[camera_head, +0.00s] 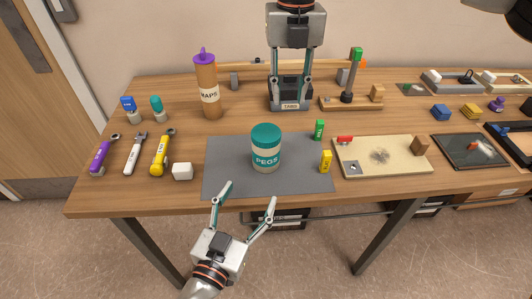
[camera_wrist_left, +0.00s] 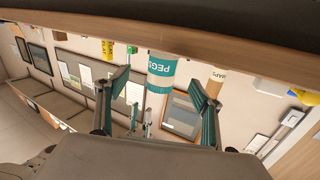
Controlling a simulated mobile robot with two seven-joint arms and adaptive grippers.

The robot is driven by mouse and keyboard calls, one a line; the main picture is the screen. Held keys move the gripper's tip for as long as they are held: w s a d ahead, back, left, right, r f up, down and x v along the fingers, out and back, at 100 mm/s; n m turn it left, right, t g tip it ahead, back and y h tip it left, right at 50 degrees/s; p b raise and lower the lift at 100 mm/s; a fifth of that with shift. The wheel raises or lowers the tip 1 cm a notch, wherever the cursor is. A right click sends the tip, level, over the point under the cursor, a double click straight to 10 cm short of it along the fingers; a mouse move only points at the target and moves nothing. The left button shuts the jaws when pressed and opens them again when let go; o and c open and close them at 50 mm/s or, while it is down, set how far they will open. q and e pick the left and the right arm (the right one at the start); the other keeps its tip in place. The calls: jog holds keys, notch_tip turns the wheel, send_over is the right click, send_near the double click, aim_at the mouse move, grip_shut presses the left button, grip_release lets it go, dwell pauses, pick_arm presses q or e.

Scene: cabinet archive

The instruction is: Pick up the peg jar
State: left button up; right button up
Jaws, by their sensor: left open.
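The peg jar (camera_head: 266,150) is a cream jar with a teal lid and a teal PEGS band. It stands upright on the grey mat (camera_head: 225,180). My left gripper (camera_head: 245,191) is open and empty at the table's front edge, short of the jar. In the left wrist view the peg jar (camera_wrist_left: 162,72) appears upside down, beyond and between the open fingers (camera_wrist_left: 160,92). My right gripper (camera_head: 291,78) points down at the back of the table, at a grey TABS holder (camera_head: 290,106); whether its fingers grip it is unclear.
A green block (camera_head: 319,130) and a yellow block (camera_head: 326,161) stand close right of the jar. A brown MAPS bottle (camera_head: 208,90) is behind left. A white cube (camera_head: 182,172) and tools lie left. A cream board (camera_head: 382,157) lies right.

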aim_at(261, 159)
pick_arm(q)
jog(key=shift+n+t, duration=0.3)
jog(key=shift+n, duration=0.2)
jog(key=w, duration=0.1)
jog(key=w+r, duration=0.1)
jog(key=w, duration=0.1)
jog(key=shift+w+d+r, duration=0.3)
jog(key=shift+d+r, duration=0.05)
jog(key=shift+r, duration=0.05)
jog(key=x, duration=0.5)
jog(key=shift+x, duration=3)
jog(key=c, duration=1.4)
